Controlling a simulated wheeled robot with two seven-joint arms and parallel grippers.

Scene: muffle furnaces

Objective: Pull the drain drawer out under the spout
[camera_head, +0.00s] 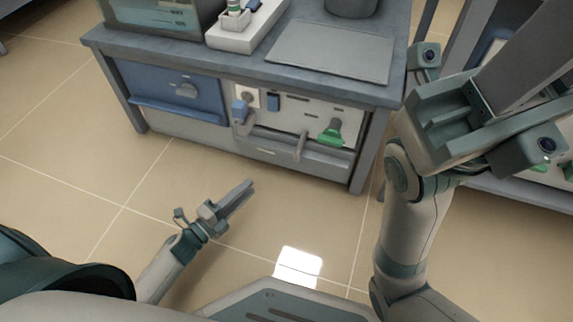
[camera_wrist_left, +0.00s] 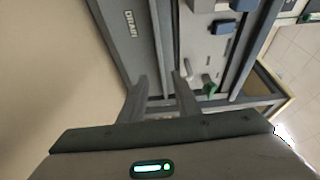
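The grey drain drawer (camera_head: 268,153) is the low front under the control panel of the bench, and it looks pushed in. Its face carries the word DRAIN in the left wrist view (camera_wrist_left: 130,22). A grey upright piece (camera_head: 300,146), possibly the spout, stands in front of the panel beside a green handle (camera_head: 332,133). My left gripper (camera_head: 250,184) is low over the floor in front of the drawer, apart from it. Its fingers are apart and empty in the left wrist view (camera_wrist_left: 159,82). Large parts of my right arm fill the right side; its fingertips cannot be made out.
The bench (camera_head: 210,50) has a blue drawer (camera_head: 175,90) on its left and blue knobs (camera_head: 240,111) on the panel. A white power strip-like block (camera_head: 240,38) and a grey plate (camera_head: 332,52) lie on top. The tiled floor in front is clear.

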